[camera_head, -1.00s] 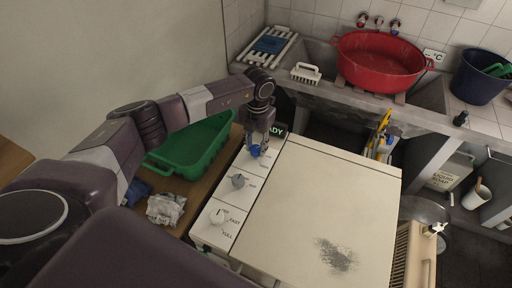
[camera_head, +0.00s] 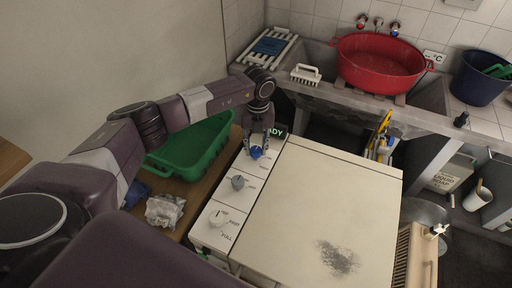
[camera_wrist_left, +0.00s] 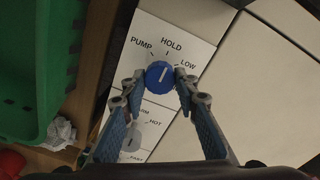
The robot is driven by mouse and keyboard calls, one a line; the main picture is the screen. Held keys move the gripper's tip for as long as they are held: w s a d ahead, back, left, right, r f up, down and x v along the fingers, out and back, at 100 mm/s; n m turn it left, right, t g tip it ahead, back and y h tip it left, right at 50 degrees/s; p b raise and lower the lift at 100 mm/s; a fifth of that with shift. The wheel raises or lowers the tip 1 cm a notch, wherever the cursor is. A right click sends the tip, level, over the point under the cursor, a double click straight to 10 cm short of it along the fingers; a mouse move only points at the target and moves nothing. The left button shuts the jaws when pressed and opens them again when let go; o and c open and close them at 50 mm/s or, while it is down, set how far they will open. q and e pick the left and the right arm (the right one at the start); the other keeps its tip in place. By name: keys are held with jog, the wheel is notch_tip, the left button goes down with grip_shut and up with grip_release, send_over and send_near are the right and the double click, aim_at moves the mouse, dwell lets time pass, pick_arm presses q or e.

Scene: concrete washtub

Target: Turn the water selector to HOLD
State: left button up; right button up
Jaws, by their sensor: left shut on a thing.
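The water selector is a blue round knob (camera_head: 256,153) on the white control panel at the far end of the machine. It also shows in the left wrist view (camera_wrist_left: 159,76), with PUMP, HOLD and LOW printed around it. Its white pointer line leans slightly right of straight up, roughly toward the HOLD label (camera_wrist_left: 171,45). My left gripper (camera_head: 257,147) is over the knob, with one fingertip on each side. In the left wrist view the left gripper (camera_wrist_left: 160,79) is shut on the knob. My right gripper is not in view.
A green tray (camera_head: 187,165) stands left of the panel. A red basin (camera_head: 380,66) stands at the back.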

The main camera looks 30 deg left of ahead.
pick_arm(q)
jog(key=shift+w, duration=0.1)
jog(key=o, duration=1.1)
jog(key=shift+o, duration=0.2)
jog(key=shift+r, duration=0.1)
